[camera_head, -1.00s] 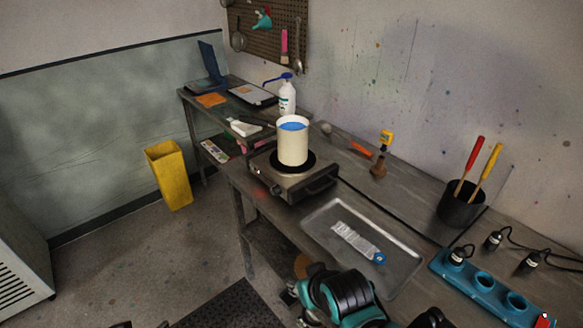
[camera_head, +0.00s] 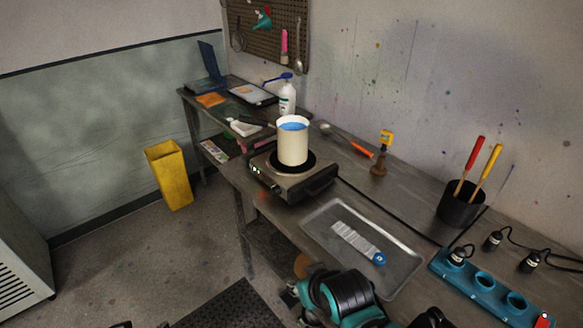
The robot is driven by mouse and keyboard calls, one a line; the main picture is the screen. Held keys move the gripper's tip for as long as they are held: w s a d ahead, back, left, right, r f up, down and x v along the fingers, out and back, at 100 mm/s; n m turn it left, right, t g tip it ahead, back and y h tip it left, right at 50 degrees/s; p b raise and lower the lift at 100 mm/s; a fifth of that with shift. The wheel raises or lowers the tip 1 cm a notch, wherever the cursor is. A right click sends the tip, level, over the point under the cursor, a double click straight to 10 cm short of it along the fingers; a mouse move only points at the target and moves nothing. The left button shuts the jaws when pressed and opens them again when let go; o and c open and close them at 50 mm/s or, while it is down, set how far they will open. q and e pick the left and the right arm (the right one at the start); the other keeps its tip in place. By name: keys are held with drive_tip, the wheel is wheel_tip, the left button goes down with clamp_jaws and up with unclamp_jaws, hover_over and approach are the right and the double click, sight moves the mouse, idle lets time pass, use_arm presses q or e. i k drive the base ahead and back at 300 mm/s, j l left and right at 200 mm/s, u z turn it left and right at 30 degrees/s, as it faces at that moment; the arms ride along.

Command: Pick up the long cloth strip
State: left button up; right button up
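A pale, long, flat strip (camera_head: 352,238) with a round blue end (camera_head: 379,259) lies in the shallow grey metal tray (camera_head: 318,220) on the workbench. I cannot tell from its surface whether it is cloth. A teal and black part of my own arm shows at the bottom middle, in front of the tray and apart from the strip. Neither of my grippers' fingertips can be made out in the head view. Nothing is seen touching the strip.
A cream pot (camera_head: 293,148) with blue liquid stands on a hot plate (camera_head: 296,184) left of the tray. A black cup (camera_head: 460,209) with red and yellow handled tools and a blue rack (camera_head: 470,282) with bottles stand right. A yellow bin (camera_head: 168,175) stands on the floor.

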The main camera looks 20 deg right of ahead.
sight(360, 243)
drive_tip(key=z, duration=1.35)
drive_tip(key=k+l, duration=0.05)
